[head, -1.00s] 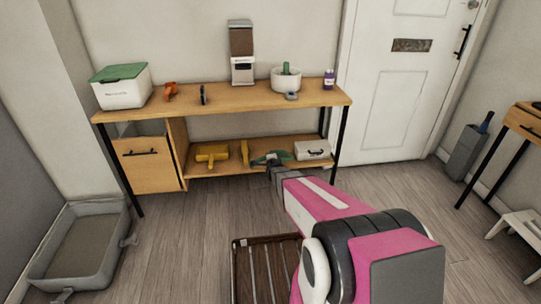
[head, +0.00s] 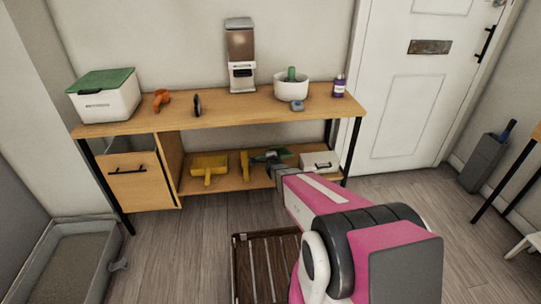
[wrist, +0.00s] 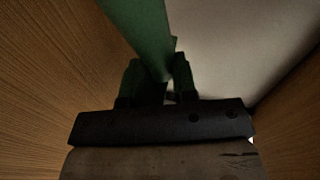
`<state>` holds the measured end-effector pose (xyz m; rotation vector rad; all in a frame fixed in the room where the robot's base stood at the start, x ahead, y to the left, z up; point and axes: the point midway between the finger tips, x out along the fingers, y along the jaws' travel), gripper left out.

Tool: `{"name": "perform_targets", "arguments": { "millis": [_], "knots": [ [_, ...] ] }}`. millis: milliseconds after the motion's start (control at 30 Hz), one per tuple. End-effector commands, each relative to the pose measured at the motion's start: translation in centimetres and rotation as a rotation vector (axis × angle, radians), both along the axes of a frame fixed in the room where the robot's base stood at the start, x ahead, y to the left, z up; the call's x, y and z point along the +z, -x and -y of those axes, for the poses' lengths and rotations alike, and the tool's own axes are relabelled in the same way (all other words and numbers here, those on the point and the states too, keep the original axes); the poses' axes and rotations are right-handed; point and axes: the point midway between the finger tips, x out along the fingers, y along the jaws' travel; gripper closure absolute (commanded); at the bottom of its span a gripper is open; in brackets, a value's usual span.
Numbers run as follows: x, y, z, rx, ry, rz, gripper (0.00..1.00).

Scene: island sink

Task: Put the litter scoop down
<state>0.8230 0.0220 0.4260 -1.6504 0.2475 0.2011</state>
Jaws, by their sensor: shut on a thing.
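The litter scoop, a green tool, shows small at the lower shelf in the head view (head: 284,153); its green handle fills the top of the wrist view (wrist: 138,25). My gripper (head: 273,165) reaches in at the front of the lower shelf, between the two boards. It is shut on the scoop; the two fingers (wrist: 157,82) sit either side of the green part in the wrist view. The scoop's far end is out of the wrist view. I cannot tell whether the scoop touches the lower shelf (head: 225,184).
Beside my gripper on the lower shelf are a yellow dustpan (head: 209,167), an upright yellow piece (head: 245,165) and a white box (head: 320,162). The upper board (head: 230,112) is close above. A slatted brown mat (head: 262,270) and a grey litter tray (head: 75,262) lie on the floor.

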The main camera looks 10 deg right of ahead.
Motion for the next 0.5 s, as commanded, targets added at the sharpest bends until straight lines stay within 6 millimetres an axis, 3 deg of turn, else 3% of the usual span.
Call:
{"name": "perform_targets", "arguments": {
  "millis": [500],
  "knots": [
    [-4.9, -0.1, 0.0, 0.000, 0.000, 0.000, 1.00]
  ]
}}
